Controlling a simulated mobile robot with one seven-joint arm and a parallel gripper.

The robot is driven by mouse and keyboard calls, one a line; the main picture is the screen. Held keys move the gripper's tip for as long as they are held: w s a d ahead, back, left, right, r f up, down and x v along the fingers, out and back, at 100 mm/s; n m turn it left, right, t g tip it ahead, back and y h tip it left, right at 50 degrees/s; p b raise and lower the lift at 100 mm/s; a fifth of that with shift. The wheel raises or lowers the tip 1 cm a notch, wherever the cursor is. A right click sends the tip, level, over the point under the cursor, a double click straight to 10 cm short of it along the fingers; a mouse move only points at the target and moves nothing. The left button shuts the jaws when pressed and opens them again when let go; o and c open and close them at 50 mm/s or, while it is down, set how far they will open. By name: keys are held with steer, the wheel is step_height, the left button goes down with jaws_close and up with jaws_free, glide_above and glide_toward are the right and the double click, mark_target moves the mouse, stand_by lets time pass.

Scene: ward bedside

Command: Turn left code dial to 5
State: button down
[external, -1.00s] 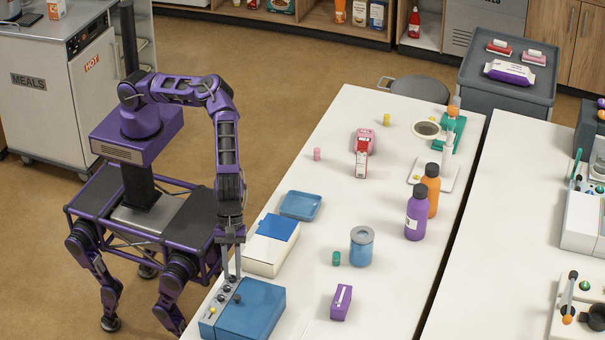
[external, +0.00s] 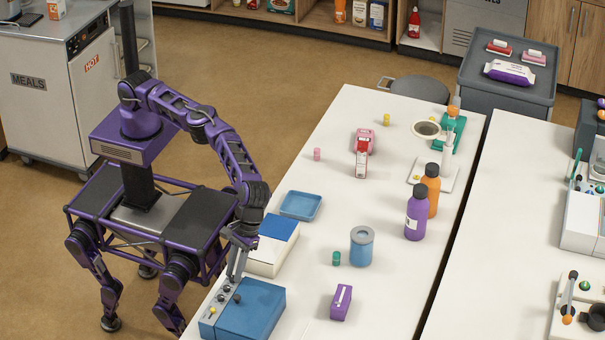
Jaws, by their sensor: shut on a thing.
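A blue box (external: 258,308) lies at the near left end of the white table. A pale panel (external: 207,323) on its left side carries small dark dials (external: 222,298) and a yellow button (external: 212,310). My gripper (external: 234,279) points down at the panel's upper end, fingers slanted. It is shut on the uppermost dial, which I take to be the left code dial; the fingers mostly hide it. The number it is set to is too small to read.
A white box with a blue top (external: 277,228) stands close behind my gripper, with a blue tray (external: 300,205) beyond. A purple box (external: 341,302), a small green bottle (external: 336,258) and a blue canister (external: 361,246) stand to the right. Table between is clear.

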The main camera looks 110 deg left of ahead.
steer(key=shift+w+d+r+m, duration=0.25)
steer(key=shift+r+m, duration=0.1)
steer(key=shift+m, duration=0.15)
steer(key=shift+a, duration=0.1)
steer(key=shift+s+a+f+m, duration=0.1)
steer(key=shift+s+f+m, duration=0.05)
steer(key=shift+f+m, duration=0.15)
steer(key=c, duration=1)
jaws_free()
steer(key=shift+s, duration=0.1)
steer(key=shift+w+r+n, duration=0.1)
steer(key=shift+w+n, duration=0.15)
steer(key=shift+n, duration=0.25)
